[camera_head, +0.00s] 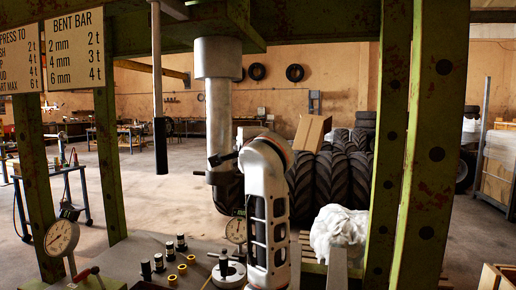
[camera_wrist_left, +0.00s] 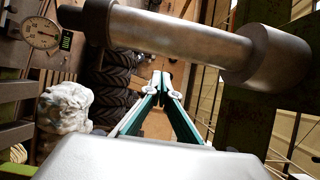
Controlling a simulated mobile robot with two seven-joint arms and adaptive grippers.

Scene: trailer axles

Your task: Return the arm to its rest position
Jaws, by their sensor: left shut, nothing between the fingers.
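My left gripper (camera_wrist_left: 161,78) shows in the left wrist view with its green-edged fingers brought together at the tips and nothing between them. In the head view a pale link of my arm (camera_head: 266,205) stands upright at the lower middle, in front of the press; I cannot make out the gripper's fingers there. The press's grey steel ram (camera_head: 218,110) hangs down just left of and behind the arm. In the wrist view the ram (camera_wrist_left: 180,40) lies across the top, beyond the fingers and apart from them in the picture. My right gripper is in neither view.
Green press posts (camera_head: 425,140) flank the arm. Dial gauges (camera_head: 61,238), black-topped pins (camera_head: 181,243) and yellow rings (camera_head: 172,280) are on the press bed (camera_head: 125,255). A white cloth bundle (camera_head: 338,232) sits to the right. Tyres (camera_head: 335,180) are stacked behind; open floor lies at the left.

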